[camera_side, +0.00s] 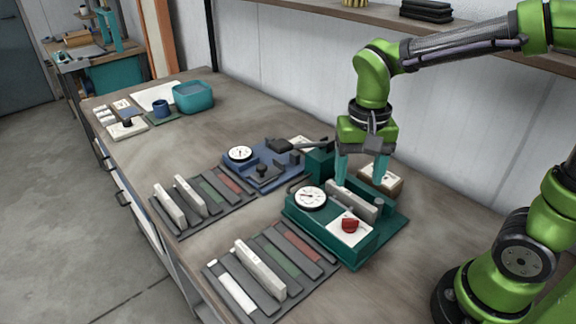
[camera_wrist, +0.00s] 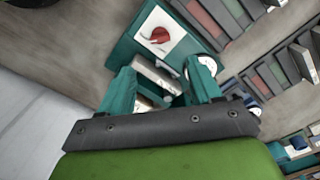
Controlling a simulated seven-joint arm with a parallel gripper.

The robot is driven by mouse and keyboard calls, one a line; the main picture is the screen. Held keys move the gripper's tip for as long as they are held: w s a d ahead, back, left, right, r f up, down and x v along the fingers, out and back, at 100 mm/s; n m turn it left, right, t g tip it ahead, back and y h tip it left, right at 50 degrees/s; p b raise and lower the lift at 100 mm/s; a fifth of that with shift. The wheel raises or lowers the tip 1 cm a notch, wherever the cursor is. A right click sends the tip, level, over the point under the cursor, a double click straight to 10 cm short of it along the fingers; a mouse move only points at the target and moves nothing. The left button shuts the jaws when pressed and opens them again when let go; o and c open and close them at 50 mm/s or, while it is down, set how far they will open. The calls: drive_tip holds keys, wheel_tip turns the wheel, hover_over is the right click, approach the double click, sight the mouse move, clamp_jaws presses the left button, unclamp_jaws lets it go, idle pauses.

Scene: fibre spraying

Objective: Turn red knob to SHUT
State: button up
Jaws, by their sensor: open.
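The red knob (camera_side: 349,225) sits on a white plate (camera_side: 336,234) at the front of a green device (camera_side: 362,250). It also shows in the wrist view (camera_wrist: 159,35), at the top; the plate's lettering is too small to read. My gripper (camera_side: 361,181) points down with teal fingers apart, behind the knob and over the rear of the green device. In the wrist view my open gripper (camera_wrist: 163,76) has a pale grey bar (camera_wrist: 157,74) of the device between or just beyond its fingers. I cannot tell whether they touch it. The knob is clear of the fingers.
A round gauge (camera_side: 310,196) is left of the knob on the green device. A blue device (camera_side: 262,174) with a black lever stands farther left. Racks of strips (camera_side: 213,203) line the table's front edge. A teal bin (camera_side: 193,97) stands at the far end.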

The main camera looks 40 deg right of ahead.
sight(351, 219)
wheel_tip(351, 219, down, 11)
drive_tip(key=shift+f, duration=0.2)
drive_tip(key=shift+c, duration=0.5)
drive_tip(key=c, duration=0.9)
